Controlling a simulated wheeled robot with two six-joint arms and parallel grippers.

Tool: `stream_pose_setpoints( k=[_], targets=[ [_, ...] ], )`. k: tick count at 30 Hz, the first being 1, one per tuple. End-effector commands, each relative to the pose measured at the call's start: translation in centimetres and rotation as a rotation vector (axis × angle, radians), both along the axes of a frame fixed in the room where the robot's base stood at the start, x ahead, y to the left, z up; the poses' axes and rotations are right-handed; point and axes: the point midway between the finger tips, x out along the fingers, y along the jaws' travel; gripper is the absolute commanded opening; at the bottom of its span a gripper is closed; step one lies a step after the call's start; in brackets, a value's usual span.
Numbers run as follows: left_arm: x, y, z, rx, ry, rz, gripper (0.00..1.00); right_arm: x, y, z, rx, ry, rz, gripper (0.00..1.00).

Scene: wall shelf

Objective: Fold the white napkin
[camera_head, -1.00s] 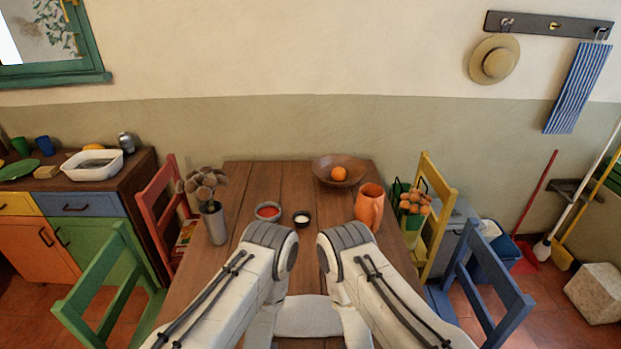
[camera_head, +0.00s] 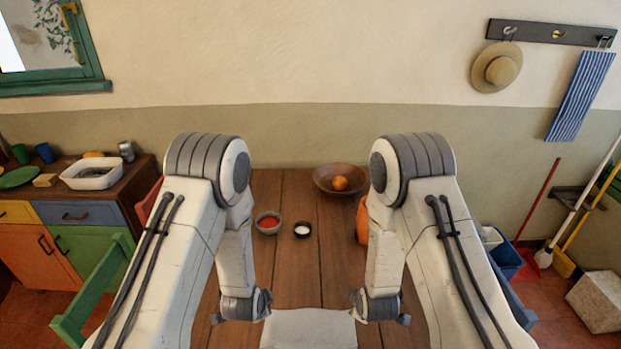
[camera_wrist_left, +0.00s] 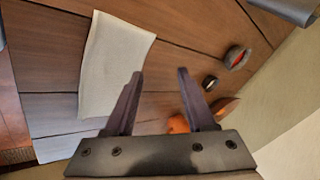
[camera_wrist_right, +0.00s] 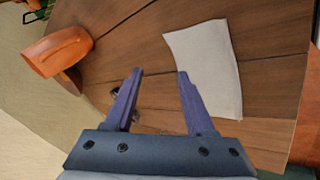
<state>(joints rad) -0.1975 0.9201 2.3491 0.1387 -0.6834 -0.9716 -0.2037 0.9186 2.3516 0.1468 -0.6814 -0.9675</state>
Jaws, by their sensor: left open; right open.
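The white napkin (camera_head: 309,329) lies flat on the wooden table between my arms, at the bottom of the head view, where its near part is cut off. It shows as a single pale sheet in the left wrist view (camera_wrist_left: 113,62) and in the right wrist view (camera_wrist_right: 206,62). My left gripper (camera_wrist_left: 160,75) is open and empty above the table, with the napkin beside its fingers. My right gripper (camera_wrist_right: 160,75) is open and empty above the table, with the napkin beside and partly behind one finger. The fingertips are not visible in the head view.
On the table (camera_head: 290,270) stand a bowl with red contents (camera_head: 268,222), a small dark cup (camera_head: 302,230), a brown bowl (camera_head: 322,176) with an orange (camera_head: 340,184), and an orange pitcher (camera_wrist_right: 58,52). The wood around the napkin is clear.

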Motion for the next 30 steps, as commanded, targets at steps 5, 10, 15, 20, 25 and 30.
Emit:
stream_pose_setpoints(
  k=[5,10,15,20,25,30],
  targets=[
    [-1.1,1.6,7.5,-0.170,0.097,0.285,0.55,-1.0,-1.6,7.5,0.172,0.096,-0.285,0.55],
    [-4.1,3.1,12.7,-0.277,0.186,0.532,0.55,-4.0,-3.2,12.7,0.278,0.184,-0.530,0.55],
    [-6.9,4.3,15.9,-0.328,0.238,0.703,0.55,-6.7,-4.3,15.9,0.330,0.237,-0.696,0.55],
    [-9.2,5.1,18.1,-0.360,0.272,0.830,0.55,-9.0,-5.2,18.1,0.360,0.270,-0.825,0.55],
    [-11.6,5.8,20.0,-0.384,0.298,0.954,0.55,-11.5,-6.1,20.0,0.383,0.294,-0.951,0.55],
    [-13.2,2.5,20.3,-0.358,0.351,0.862,0.55,-13.1,-2.7,20.2,0.357,0.347,-0.858,0.55]
  ],
)
